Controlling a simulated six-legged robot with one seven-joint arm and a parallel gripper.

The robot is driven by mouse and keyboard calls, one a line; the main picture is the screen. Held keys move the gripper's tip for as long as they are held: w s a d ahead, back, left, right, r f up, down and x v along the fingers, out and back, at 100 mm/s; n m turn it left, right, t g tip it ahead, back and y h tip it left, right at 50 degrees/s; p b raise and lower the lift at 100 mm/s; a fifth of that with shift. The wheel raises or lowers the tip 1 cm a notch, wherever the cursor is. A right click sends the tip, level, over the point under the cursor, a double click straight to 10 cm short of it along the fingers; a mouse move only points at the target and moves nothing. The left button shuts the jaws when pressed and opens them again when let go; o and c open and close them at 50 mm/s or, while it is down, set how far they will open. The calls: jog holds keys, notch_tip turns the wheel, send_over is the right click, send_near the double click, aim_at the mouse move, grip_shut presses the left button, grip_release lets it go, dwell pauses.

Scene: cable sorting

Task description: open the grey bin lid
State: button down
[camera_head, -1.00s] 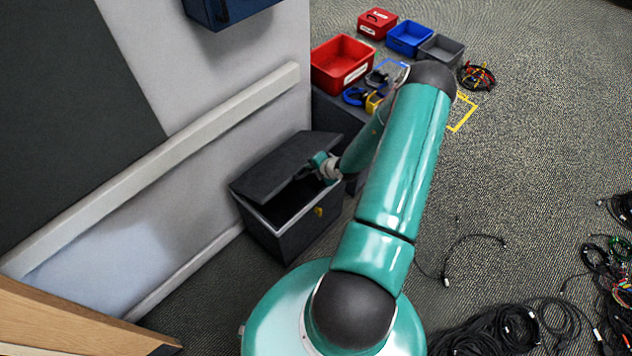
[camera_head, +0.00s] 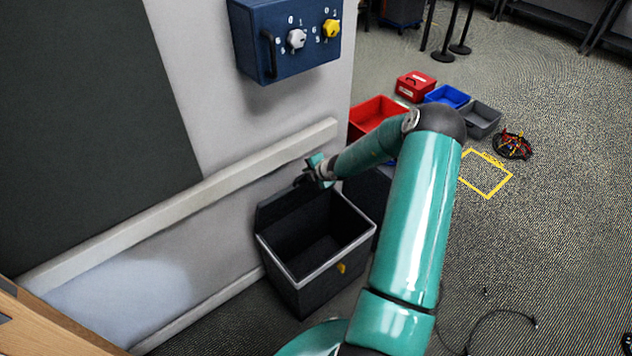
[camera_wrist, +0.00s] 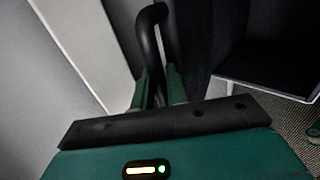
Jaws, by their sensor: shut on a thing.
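The grey bin (camera_head: 310,292) stands on the floor by the wall, its light rim and dark, empty-looking inside showing. Its lid (camera_head: 278,207) is raised steeply at the wall side, so the bin is open. My gripper (camera_head: 308,178) is at the lid's upper edge. In the wrist view my gripper (camera_wrist: 160,88) is shut on the lid's black looped handle (camera_wrist: 152,22), which passes between the fingers. The bin's rim (camera_wrist: 262,88) shows at the right of that view. The handle is too small to make out in the head view.
A white rail (camera_head: 180,210) runs along the wall close behind the lid. A dark blue box (camera_head: 285,60) with knobs hangs above. Red (camera_head: 372,116), blue (camera_head: 447,96) and grey (camera_head: 481,116) bins stand beyond my arm. Cables (camera_head: 500,318) lie on the floor at right.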

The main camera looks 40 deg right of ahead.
jog(key=shift+w+r, duration=0.15)
jog(key=shift+w, duration=0.15)
jog(key=c, duration=1.5)
grip_release()
jog(key=shift+s, duration=0.1)
jog(key=shift+s, duration=0.15)
jog(key=shift+s+r, duration=0.15)
jog(key=shift+s, duration=0.05)
jog(key=v, duration=1.3)
